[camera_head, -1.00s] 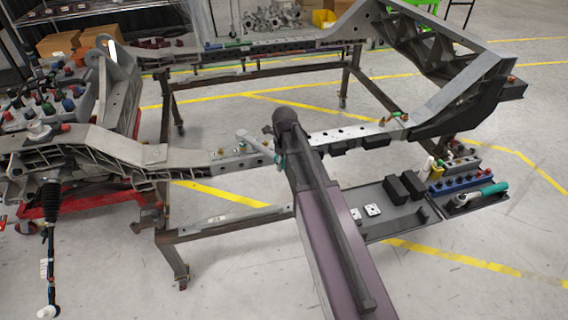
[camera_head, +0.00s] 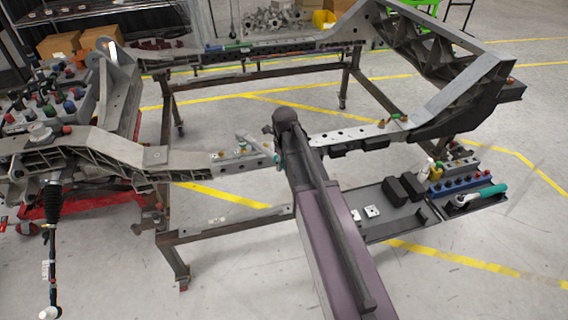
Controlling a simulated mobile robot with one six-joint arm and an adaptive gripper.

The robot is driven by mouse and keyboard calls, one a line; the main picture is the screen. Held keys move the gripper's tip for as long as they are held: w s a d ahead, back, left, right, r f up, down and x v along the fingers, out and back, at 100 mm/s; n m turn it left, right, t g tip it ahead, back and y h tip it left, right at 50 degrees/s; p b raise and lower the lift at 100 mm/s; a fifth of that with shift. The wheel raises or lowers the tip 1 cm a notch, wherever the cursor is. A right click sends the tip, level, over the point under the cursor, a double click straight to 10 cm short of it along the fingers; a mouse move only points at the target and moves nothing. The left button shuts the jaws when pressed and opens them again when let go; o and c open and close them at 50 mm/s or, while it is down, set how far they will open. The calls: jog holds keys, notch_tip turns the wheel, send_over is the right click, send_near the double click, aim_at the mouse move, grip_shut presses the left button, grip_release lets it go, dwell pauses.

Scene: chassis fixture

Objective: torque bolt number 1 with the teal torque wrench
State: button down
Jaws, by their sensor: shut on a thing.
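A ratchet-style wrench with a teal handle (camera_head: 488,191) and a silver head lies on the dark tray at the right. A pale grey rod with a teal end (camera_head: 278,159) shows at the middle beam, partly behind the dark top of my own structure; I cannot tell whether it is a tool or a part of my arm. The near rail (camera_head: 238,156) carries small brass-coloured bolts beside that rod. I cannot tell which bolt is number 1. My gripper's fingers do not show; they may be hidden behind my dark and purple parts.
The dark tray (camera_head: 395,227) holds black blocks (camera_head: 405,188) and white plates (camera_head: 373,211). A blue socket rack (camera_head: 460,184) stands behind the wrench. The grey chassis frame (camera_head: 470,95) on its stand spans the view. Open floor lies at the front.

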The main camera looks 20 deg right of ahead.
jog(key=shift+r+p, duration=1.95)
jog(key=shift+r, duration=0.15)
